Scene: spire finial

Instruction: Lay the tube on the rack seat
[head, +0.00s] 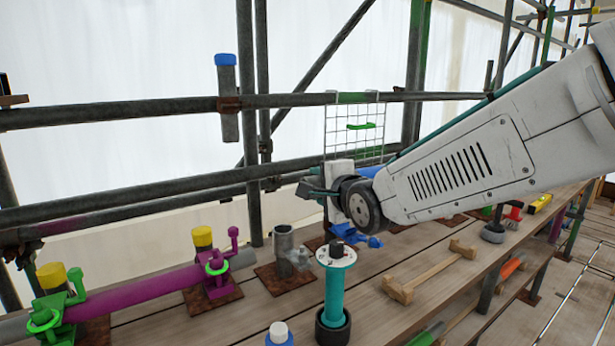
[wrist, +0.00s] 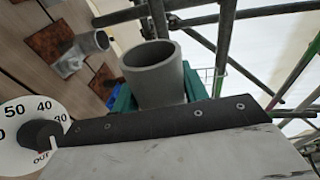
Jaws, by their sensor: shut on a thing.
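My gripper (head: 318,188) is raised above the plank bench, in front of the scaffold rails. In the wrist view its teal jaws are shut on a grey tube (wrist: 154,76), whose open round end faces the camera. A low wooden rack (head: 430,272) with two raised end pieces lies on the bench, right of and below my gripper. It is empty, and I cannot tell for certain that it is the rack seat.
A teal post with a white dial (head: 335,290) stands below my gripper; the dial also shows in the wrist view (wrist: 22,155). Scaffold rails run behind.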

